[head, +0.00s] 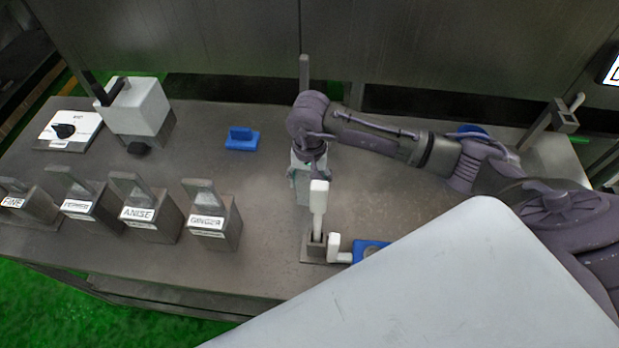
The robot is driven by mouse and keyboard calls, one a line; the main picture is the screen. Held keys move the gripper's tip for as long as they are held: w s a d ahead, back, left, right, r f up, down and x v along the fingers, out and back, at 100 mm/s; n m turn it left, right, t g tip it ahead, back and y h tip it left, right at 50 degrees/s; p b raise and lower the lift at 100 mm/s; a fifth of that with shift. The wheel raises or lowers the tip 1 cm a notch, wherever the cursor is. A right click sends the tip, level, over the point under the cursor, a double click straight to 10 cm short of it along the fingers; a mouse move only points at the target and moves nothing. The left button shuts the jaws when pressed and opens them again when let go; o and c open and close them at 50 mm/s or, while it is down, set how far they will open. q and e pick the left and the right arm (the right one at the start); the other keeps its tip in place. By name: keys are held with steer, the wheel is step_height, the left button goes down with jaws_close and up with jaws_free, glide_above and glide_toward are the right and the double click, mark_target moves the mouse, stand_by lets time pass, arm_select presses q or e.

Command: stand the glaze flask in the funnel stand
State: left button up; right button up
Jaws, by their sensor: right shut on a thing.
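My right gripper (308,170) points down over the middle of the metal table, in the head view. It is shut on a pale grey-green thing (302,192), likely the glaze flask, which is mostly hidden by the gripper and the white handle in front. A blue piece with a round opening (371,246), perhaps the funnel stand, lies nearer and to the right of the gripper. Its near part is hidden by a large pale surface. The held thing is apart from it. My left gripper is not in view.
A white-handled lever on a metal base (318,210) stands just in front of my right gripper. Several labelled metal boxes, including GINGER (212,222), line the left front. A blue block (242,139) and a white-topped box (137,108) stand farther back. The centre-left table is clear.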

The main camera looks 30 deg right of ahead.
steer(key=o, duration=1.2)
